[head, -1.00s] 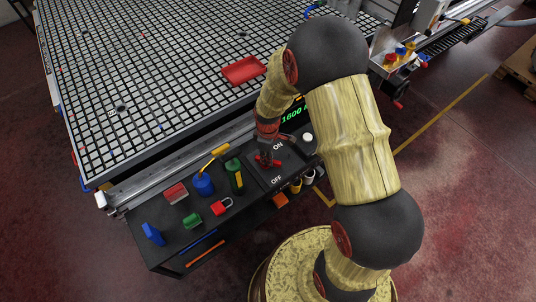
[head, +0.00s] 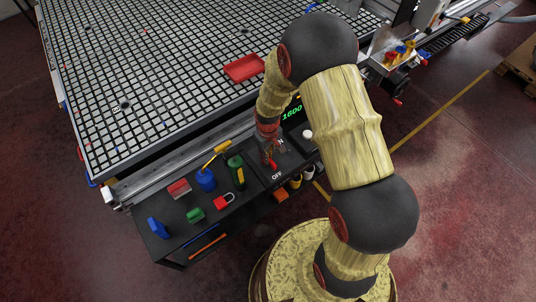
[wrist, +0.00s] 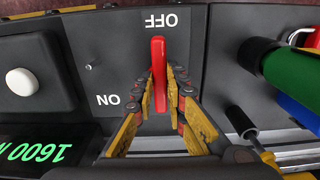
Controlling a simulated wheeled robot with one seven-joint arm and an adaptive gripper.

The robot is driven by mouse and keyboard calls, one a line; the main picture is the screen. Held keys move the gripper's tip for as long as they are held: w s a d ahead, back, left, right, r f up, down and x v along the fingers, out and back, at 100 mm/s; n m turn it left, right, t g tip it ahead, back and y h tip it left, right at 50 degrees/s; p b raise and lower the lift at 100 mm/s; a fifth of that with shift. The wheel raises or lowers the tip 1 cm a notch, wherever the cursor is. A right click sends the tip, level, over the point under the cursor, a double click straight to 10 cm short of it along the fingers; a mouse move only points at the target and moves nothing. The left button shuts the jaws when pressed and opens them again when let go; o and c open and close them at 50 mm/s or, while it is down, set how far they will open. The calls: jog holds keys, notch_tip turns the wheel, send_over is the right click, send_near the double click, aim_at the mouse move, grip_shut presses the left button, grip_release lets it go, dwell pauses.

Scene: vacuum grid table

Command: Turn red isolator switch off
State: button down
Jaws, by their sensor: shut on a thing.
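The red isolator switch handle (wrist: 158,62) is long and narrow. In the wrist view its far end points toward the OFF label (wrist: 159,20), and the ON label (wrist: 107,100) lies off to its left. My gripper (wrist: 161,78) has one finger on each side of the handle and is shut on it. In the head view the handle (head: 272,165) shows just below my gripper (head: 268,150), on the OFF side. The handle's near end and pivot are partly hidden by the fingers.
A white knob (wrist: 22,82) and a green 1600 display (wrist: 35,152) flank the switch. A green-handled tool (head: 236,172), blue container (head: 205,180), red padlock (head: 224,201) and several small items lie left. The grid table (head: 150,80) is behind, with a red tray (head: 244,67).

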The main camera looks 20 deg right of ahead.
dwell(0.4)
jog(key=c, duration=1.8)
grip_release()
notch_tip(320, 180, up, 12)
